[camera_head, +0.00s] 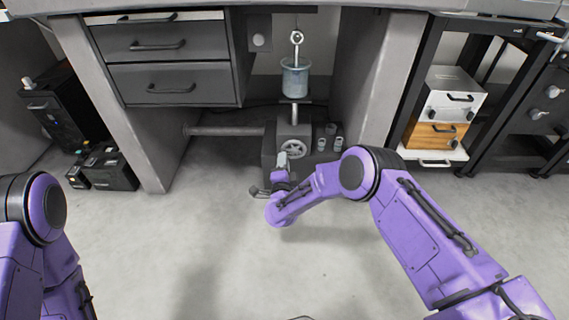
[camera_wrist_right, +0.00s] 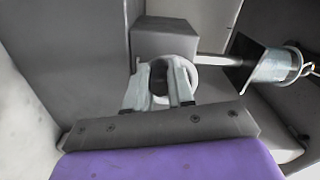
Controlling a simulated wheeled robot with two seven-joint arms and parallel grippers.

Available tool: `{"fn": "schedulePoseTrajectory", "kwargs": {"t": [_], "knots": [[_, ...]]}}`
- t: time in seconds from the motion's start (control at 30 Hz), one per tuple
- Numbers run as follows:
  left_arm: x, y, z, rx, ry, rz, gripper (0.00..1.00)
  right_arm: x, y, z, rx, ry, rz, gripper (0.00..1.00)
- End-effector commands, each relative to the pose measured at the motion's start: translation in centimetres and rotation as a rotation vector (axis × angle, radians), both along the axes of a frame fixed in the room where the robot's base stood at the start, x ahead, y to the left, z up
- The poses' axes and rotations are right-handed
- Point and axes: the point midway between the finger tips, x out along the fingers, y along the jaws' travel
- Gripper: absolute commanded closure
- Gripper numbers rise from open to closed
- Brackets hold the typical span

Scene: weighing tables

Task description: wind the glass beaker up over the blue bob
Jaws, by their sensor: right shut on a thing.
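The glass beaker (camera_head: 295,80) stands upright on a small platform on a post under the table. It also shows at the right in the right wrist view (camera_wrist_right: 276,66). A pale ring on a thin rod (camera_head: 297,38) hangs above the beaker; I cannot clearly tell the blue bob apart from the bluish glass. A pale handwheel (camera_head: 292,149) sits on the front of the grey base below the post. My right gripper (camera_head: 281,160) is at the wheel, and in the wrist view its fingers (camera_wrist_right: 160,88) are shut on it. My left gripper is out of view.
Several small metal weights (camera_head: 331,136) stand right of the wheel. A horizontal grey bar (camera_head: 225,131) runs left from the base. The table's drawers (camera_head: 170,82) and side panels flank the space. A black shelf at the right holds white and orange boxes (camera_head: 434,135). The front floor is clear.

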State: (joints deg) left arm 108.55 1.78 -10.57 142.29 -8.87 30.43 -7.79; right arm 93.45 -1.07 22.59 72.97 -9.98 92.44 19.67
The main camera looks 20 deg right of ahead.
Motion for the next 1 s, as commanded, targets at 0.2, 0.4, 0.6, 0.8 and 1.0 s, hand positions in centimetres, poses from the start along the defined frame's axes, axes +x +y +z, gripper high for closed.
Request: {"fn": "schedulePoseTrajectory", "kwargs": {"t": [0.2, 0.4, 0.6, 0.8, 1.0], "knots": [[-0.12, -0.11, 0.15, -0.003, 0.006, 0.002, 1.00, -0.09, 0.37, 0.07, 0.055, -0.012, 0.006, 1.00], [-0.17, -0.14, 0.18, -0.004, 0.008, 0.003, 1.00, -0.09, 0.40, 0.10, 0.070, -0.016, 0.007, 1.00], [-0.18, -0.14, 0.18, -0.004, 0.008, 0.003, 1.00, -0.09, 0.41, 0.10, 0.070, -0.016, 0.007, 1.00], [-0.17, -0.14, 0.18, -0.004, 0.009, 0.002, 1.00, -0.08, 0.39, 0.11, 0.069, -0.016, 0.006, 0.51], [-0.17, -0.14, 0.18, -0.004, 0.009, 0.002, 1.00, -0.03, 0.17, 0.19, 0.069, -0.018, 0.003, 0.51]]}}
